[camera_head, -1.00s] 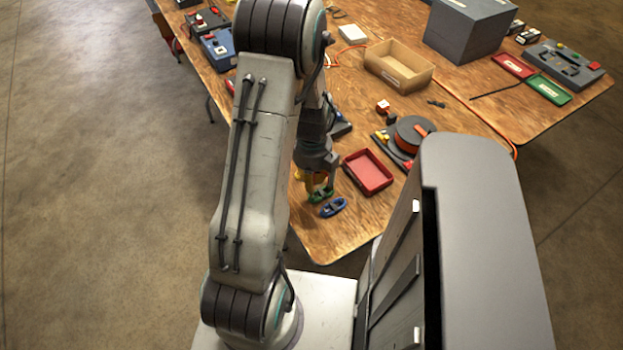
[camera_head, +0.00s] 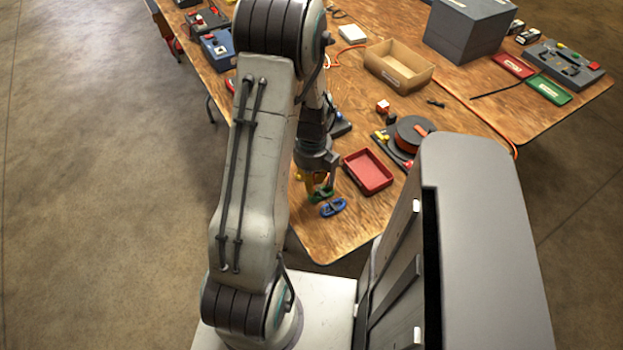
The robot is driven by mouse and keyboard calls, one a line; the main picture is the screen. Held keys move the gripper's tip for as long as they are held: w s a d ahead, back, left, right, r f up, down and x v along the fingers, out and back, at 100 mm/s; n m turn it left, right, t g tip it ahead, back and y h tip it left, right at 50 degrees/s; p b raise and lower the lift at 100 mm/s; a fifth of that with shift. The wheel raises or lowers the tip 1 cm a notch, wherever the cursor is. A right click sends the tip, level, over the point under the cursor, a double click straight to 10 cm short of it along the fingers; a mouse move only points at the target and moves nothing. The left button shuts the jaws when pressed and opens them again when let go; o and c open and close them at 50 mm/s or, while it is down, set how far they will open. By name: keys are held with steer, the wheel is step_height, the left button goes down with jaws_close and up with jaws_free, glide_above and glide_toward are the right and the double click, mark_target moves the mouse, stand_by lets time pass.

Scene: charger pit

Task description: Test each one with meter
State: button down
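My gripper (camera_head: 321,187) points down over the near end of the wooden table. A small green object (camera_head: 321,196) is at its fingertips. The view is too small to show whether the fingers hold it or stand around it. A blue object of similar shape (camera_head: 333,207) lies on the table just to the right and nearer. A small yellow piece (camera_head: 299,176) shows left of the fingers. A dark device (camera_head: 341,127) behind my wrist is partly hidden by my arm. I cannot tell which device is the meter.
An empty-looking red tray (camera_head: 368,171) lies right of my gripper. Behind it are a cable reel (camera_head: 411,132), a cardboard box (camera_head: 398,72), a grey case (camera_head: 470,30), and red (camera_head: 513,66) and green (camera_head: 549,90) trays. A blue box (camera_head: 217,49) stands far left.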

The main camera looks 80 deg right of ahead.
steer(key=shift+f+b, duration=0.9)
steer(key=shift+b, duration=0.15)
stand_by(1.4)
steer(key=c, duration=0.8)
jaws_free()
steer(key=shift+c, duration=0.2)
steer(key=shift+r, duration=0.2)
steer(key=shift+r+p, duration=2.75)
steer(key=shift+r, duration=0.85)
